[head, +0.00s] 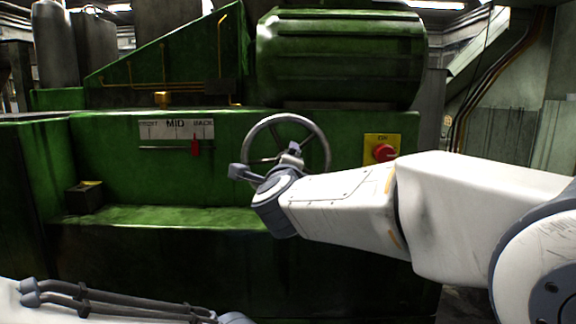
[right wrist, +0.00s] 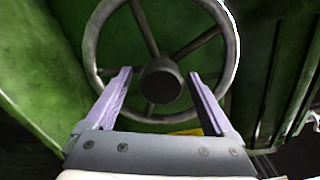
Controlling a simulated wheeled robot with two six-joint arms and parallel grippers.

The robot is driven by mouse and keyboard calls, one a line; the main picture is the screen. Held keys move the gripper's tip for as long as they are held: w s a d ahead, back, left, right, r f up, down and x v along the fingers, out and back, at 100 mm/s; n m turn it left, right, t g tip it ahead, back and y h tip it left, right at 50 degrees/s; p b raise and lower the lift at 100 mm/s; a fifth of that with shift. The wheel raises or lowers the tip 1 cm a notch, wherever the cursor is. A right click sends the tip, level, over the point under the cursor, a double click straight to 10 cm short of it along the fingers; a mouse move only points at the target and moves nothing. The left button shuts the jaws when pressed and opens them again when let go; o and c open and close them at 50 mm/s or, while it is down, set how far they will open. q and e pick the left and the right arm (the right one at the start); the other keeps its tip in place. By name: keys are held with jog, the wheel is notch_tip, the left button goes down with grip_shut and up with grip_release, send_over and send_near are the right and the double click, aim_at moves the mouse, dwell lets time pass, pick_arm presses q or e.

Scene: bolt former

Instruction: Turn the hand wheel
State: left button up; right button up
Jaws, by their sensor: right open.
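The hand wheel (head: 284,117) is a grey metal ring with spokes on the front of the green machine. In the right wrist view its dark round hub (right wrist: 162,88) lies between my finger lines, with the rim around it. My right gripper (head: 266,160) is open in front of the wheel, one finger near the hub and one left of the rim's lower left. The right wrist view shows both fingers of the right gripper (right wrist: 160,73) apart, with nothing clamped; contact with the wheel cannot be told. My left gripper is not in view; only part of my left arm shows at lower left.
A FRONT–MID–BACK scale (head: 165,130) has a red pointer (head: 195,146) between MID and BACK. A red knob (head: 384,153) on a yellow plate (head: 376,140) sits right of the wheel. A green ledge (head: 160,217) juts out below, with a small dark box (head: 84,199) at left.

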jog(key=s+p, duration=0.1)
jog(key=s, duration=0.9)
jog(key=shift+s+d, duration=0.2)
jog(key=shift+d, duration=0.25)
dwell(1.0)
